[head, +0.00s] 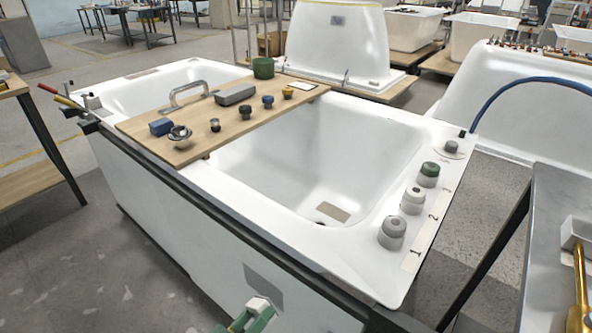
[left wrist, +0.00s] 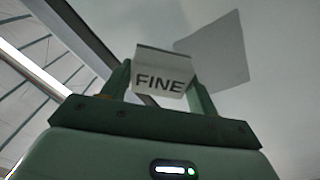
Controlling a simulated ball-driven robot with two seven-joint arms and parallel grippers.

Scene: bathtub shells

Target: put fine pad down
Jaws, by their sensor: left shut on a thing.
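The fine pad (left wrist: 163,68) is a pale block with FINE printed in dark letters on the side facing the left wrist camera. My left gripper (head: 252,316), with green fingers, is shut on it. In the head view the pad (head: 258,304) is a small white block at the bottom edge, in front of the white bathtub shell's near side (head: 170,215). A grey rectangular patch (head: 263,285) on that side lies just above it in the picture; it also shows in the left wrist view (left wrist: 215,50). Whether the pad touches the tub cannot be told. My right gripper is out of view.
A wooden board (head: 188,150) spans the tub, carrying a grey block (head: 235,94), a blue block (head: 161,127), a green cup (head: 263,68) and several knobs. A dark rail (head: 220,215) runs along the near side.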

